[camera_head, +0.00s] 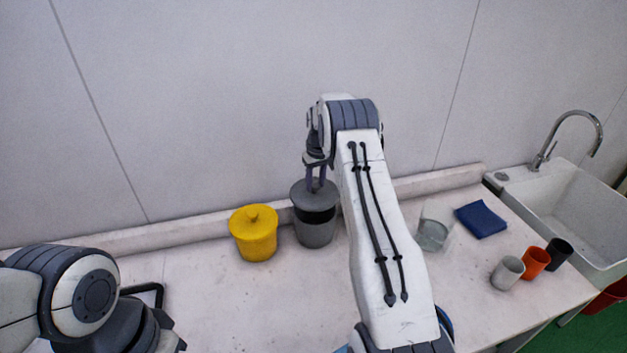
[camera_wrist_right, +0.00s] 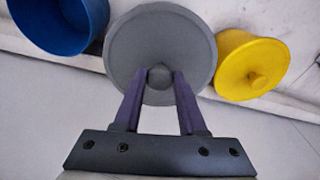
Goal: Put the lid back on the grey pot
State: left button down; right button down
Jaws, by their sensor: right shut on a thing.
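The grey lid (camera_head: 313,193) is held level above the grey pot (camera_head: 315,232), with a dark band of the pot's inside showing between them. My right gripper (camera_head: 317,178) points down and is shut on the lid's knob. In the right wrist view, the two fingers (camera_wrist_right: 158,85) clasp the round knob at the middle of the lid (camera_wrist_right: 160,35). The lid hides the pot there. Of my left arm, only wrist parts show at the lower left in the head view; its fingertips are not visible.
A yellow lidded pot (camera_head: 254,235) stands just left of the grey pot. A blue pot (camera_wrist_right: 60,22) shows in the wrist view. A glass (camera_head: 433,233), a blue cloth (camera_head: 481,219), grey (camera_head: 507,273), orange (camera_head: 535,263) and black cups (camera_head: 558,252) and a sink (camera_head: 585,205) lie right.

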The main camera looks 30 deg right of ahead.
aim_at(316, 194)
jog(key=shift+a+f+b, duration=0.1)
jog(key=shift+f+b, duration=1.55)
jog(key=shift+f, duration=1.25)
jog(key=shift+s, duration=0.15)
jog(key=shift+f, duration=0.15)
grip_release()
dwell(0.5)
jog(key=shift+r+p, duration=2)
jog(key=shift+r, duration=1.6)
